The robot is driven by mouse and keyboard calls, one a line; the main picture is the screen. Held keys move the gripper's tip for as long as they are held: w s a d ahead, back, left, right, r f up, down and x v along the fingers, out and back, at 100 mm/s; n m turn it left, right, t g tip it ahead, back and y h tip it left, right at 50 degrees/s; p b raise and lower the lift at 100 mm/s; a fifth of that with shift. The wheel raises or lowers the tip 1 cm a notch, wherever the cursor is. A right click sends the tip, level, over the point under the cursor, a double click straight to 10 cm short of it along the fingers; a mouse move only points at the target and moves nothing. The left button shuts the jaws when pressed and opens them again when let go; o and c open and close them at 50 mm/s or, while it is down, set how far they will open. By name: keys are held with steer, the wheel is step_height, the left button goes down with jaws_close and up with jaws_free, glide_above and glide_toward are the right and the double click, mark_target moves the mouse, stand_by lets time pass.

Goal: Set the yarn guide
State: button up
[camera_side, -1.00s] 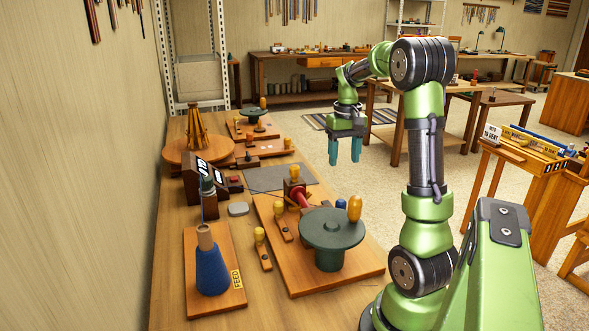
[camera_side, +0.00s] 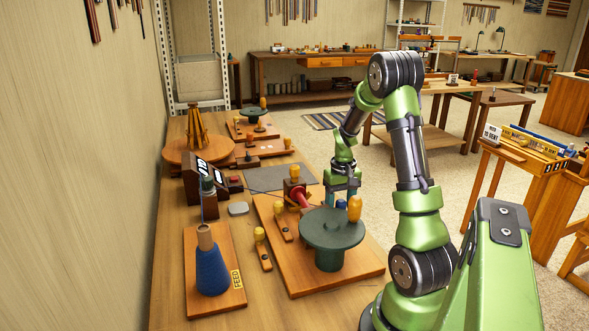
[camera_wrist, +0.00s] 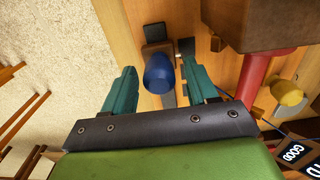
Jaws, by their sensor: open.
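A blue knob (camera_wrist: 158,74) on a small brown block stands by a dark slotted metal strip (camera_wrist: 187,48) on the wooden board; I take it for the yarn guide's handle. In the wrist view it lies between my two teal fingers, nearer the left one; contact cannot be told. My gripper (camera_side: 342,197) is open, pointing down behind the dark green winder disc (camera_side: 332,228) in the side view, where the knob is mostly hidden. A wooden block (camera_side: 294,186) with a red shaft (camera_side: 302,197) is left of the gripper.
An orange-yellow handle (camera_side: 354,208) rises from the disc close to my gripper. A blue yarn cone (camera_side: 211,270) stands on a separate board at the front left. A grey mat (camera_side: 278,177) lies behind the winder.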

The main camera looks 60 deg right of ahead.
jaws_close()
steer(key=shift+w+d, duration=1.3)
steer(key=shift+w, duration=0.05)
jaws_free()
step_height(320, 180, up, 17)
